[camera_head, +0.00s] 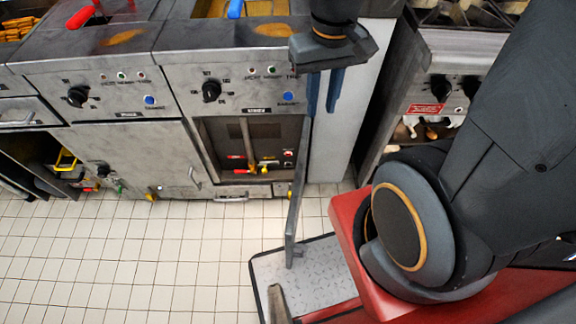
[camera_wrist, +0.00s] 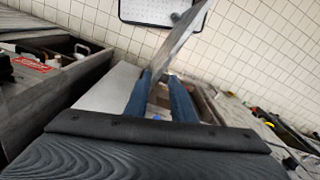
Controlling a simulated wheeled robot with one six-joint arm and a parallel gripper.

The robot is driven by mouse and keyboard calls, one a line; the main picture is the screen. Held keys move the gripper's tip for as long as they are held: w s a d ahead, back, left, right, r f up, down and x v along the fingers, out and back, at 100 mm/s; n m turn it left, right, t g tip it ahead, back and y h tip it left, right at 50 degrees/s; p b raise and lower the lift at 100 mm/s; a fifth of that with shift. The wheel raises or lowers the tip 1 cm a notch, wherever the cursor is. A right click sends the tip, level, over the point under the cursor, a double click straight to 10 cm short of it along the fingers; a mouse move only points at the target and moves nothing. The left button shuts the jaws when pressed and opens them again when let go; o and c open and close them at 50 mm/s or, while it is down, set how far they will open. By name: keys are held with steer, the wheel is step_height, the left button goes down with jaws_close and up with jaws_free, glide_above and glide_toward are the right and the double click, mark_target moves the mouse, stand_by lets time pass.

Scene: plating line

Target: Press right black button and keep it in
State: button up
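The right fryer (camera_head: 235,84) has a dark round knob (camera_head: 211,90) and a blue button (camera_head: 288,97) on its front panel. Its lower cabinet (camera_head: 225,135) stands open, with small red and dark controls (camera_head: 288,158) on the inner right side. They are too small for me to tell which is the black button. My gripper (camera_head: 323,103) hangs right of the panel, its two blue fingers pointing down and apart with nothing between them. It also shows in the wrist view (camera_wrist: 161,90). The gripper touches no control that I can see.
The open cabinet door (camera_head: 298,190) juts toward me below my gripper, and its edge shows in the wrist view (camera_wrist: 180,38). Red and yellow valve handles (camera_head: 253,166) sit inside the cabinet. A stove (camera_head: 440,85) stands at right. The tiled floor (camera_head: 120,260) is clear at left.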

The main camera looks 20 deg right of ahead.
jaws_close()
stand_by(1.4)
